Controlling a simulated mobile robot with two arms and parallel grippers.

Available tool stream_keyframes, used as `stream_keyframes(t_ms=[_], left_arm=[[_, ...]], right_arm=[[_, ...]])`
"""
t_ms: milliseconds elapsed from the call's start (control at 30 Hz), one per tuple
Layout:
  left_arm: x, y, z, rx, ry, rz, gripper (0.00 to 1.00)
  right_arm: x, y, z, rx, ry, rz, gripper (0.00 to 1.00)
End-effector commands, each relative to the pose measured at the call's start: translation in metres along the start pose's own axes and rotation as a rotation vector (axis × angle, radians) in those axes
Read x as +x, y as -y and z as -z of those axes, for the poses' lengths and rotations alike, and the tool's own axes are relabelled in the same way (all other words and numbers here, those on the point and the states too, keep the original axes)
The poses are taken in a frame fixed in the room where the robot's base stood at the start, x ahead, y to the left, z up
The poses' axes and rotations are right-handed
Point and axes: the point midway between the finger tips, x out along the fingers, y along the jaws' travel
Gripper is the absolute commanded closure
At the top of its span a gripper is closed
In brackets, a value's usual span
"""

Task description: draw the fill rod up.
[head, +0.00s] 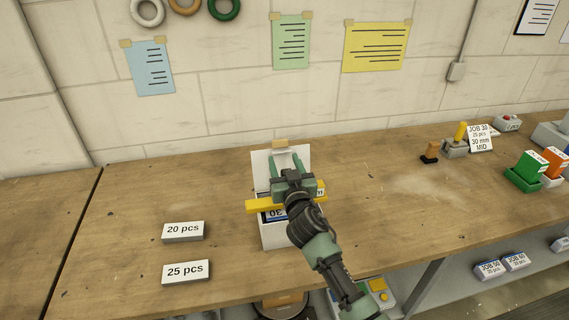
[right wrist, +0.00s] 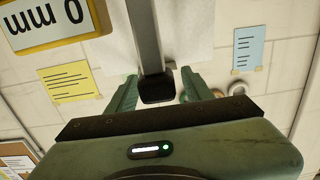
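A white box (head: 275,236) stands on the bench in the middle of the head view, with a yellow bar (head: 259,206) across it and a dark-edged label inside. My right gripper (head: 284,158) is above the box, its two green fingers pointing toward the wall. In the right wrist view the fingers (right wrist: 158,92) are open, one on each side of a grey rod with a dark end (right wrist: 157,88); thin gaps seem to show beside it. In the head view the gripper hides the rod. My left gripper is in neither view.
White blocks marked 20 pcs (head: 183,232) and 25 pcs (head: 187,272) lie left of the box.

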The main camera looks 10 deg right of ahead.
Motion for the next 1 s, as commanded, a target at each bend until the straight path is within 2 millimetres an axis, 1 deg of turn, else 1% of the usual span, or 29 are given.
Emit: stream_keyframes(t_ms=[167, 267, 500, 633, 767, 1000], left_arm=[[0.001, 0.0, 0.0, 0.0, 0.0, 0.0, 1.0], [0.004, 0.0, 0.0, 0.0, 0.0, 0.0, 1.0], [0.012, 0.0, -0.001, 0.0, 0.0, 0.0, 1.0], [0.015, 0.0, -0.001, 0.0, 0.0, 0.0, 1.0], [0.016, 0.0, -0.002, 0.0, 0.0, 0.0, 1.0], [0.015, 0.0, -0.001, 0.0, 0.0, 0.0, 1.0]], right_arm=[[-0.005, 0.0, -0.002, 0.0, 0.002, -0.001, 0.49], [-0.017, 0.0, -0.003, 0.0, 0.001, 0.0, 0.49], [-0.057, 0.0, -0.003, 0.001, 0.0, 0.001, 0.49], [-0.072, 0.0, -0.002, 0.0, 0.001, 0.0, 0.49], [-0.078, 0.0, 0.0, 0.0, 0.0, 0.001, 0.49], [-0.078, 0.0, 0.0, 0.0, 0.0, 0.0, 0.49]])
